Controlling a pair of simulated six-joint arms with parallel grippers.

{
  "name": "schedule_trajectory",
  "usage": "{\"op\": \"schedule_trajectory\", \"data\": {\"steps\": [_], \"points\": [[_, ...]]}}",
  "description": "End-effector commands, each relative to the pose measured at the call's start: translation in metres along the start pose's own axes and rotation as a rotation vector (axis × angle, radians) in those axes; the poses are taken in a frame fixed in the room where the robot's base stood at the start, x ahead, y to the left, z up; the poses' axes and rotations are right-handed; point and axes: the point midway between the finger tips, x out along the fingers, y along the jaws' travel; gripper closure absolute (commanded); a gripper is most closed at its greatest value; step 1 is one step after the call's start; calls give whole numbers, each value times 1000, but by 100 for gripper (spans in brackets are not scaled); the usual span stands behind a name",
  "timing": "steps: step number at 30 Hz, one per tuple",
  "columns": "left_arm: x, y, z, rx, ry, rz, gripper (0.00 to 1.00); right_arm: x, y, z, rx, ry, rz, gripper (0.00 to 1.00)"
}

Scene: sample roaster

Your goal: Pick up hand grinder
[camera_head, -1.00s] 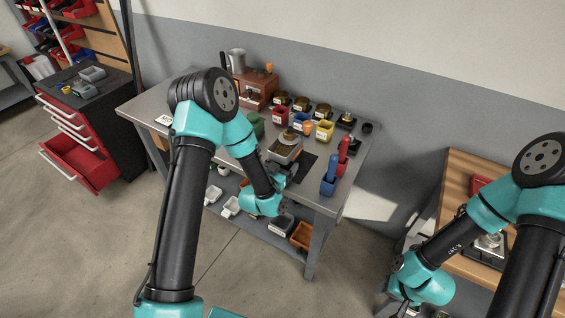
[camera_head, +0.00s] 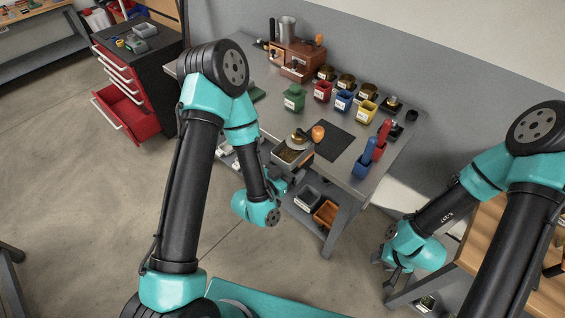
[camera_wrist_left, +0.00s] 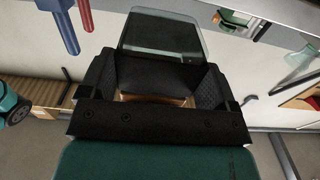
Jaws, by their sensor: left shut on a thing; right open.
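The hand grinder (camera_head: 290,155) has a boxy grey-edged body, a brass-coloured domed top and a crank ending in an orange knob (camera_head: 318,133). In the head view it is at the front edge of the grey table, left of a dark mat. My left gripper (camera_head: 281,184) is shut on it from the front; my arm hides part of the jaws. In the left wrist view the dark fingers (camera_wrist_left: 155,85) close around a part with a brown strip (camera_wrist_left: 155,99). My right gripper (camera_head: 392,275) is open and empty, low beside the wooden table at right.
A red drawer (camera_head: 128,112) stands open at left.

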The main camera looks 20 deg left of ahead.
Motion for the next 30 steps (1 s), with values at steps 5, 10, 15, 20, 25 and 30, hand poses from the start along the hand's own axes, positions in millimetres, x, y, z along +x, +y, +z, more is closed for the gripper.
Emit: {"op": "schedule_trajectory", "data": {"steps": [5, 10, 15, 20, 25, 30], "points": [[1, 5, -1, 1, 3, 12, 49, 0, 0, 0, 0, 0, 0, 57], [1, 5, -1, 1, 3, 12, 49, 0, 0, 0, 0, 0, 0, 57], [1, 5, -1, 1, 3, 12, 49, 0, 0, 0, 0, 0, 0, 57], [2, 5, -1, 1, 3, 12, 49, 0, 0, 0, 0, 0, 0, 57], [5, 5, -1, 1, 4, 12, 49, 0, 0, 0, 0, 0, 0, 57], [11, 5, -1, 2, 4, 13, 49, 0, 0, 0, 0, 0, 0, 57]]}}
